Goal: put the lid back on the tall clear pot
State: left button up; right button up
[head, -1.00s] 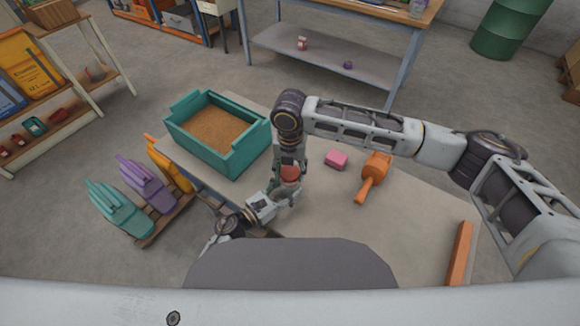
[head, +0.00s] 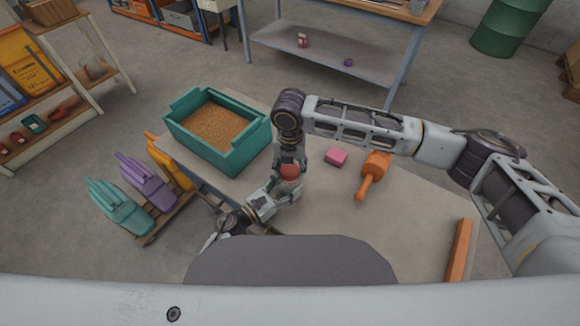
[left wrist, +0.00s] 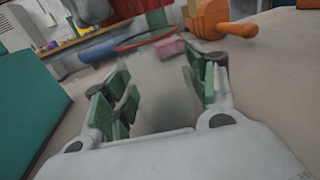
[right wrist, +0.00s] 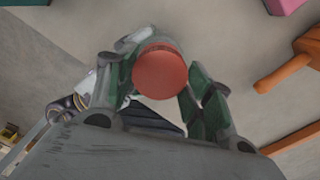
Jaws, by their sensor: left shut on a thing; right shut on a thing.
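The round red lid (right wrist: 160,72) is between the fingers of my right gripper (right wrist: 160,85), which is shut on it. In the head view the lid (head: 290,172) shows just below the right gripper (head: 291,160). My left gripper (left wrist: 160,95) is shut around the tall clear pot (left wrist: 165,85), whose see-through wall fills the space between the fingers. A thin reddish rim shows at the pot's top. In the head view the left gripper (head: 285,192) is directly under the lid and hides most of the pot. I cannot tell whether lid and pot touch.
A teal bin of brown grain (head: 232,158) stands at the table's left. A pink block (head: 336,158), an orange tool with a handle (head: 374,170) and an orange bar (head: 459,250) lie to the right. The table between them is clear.

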jog(key=shift+f, duration=0.45)
dwell(0.3)
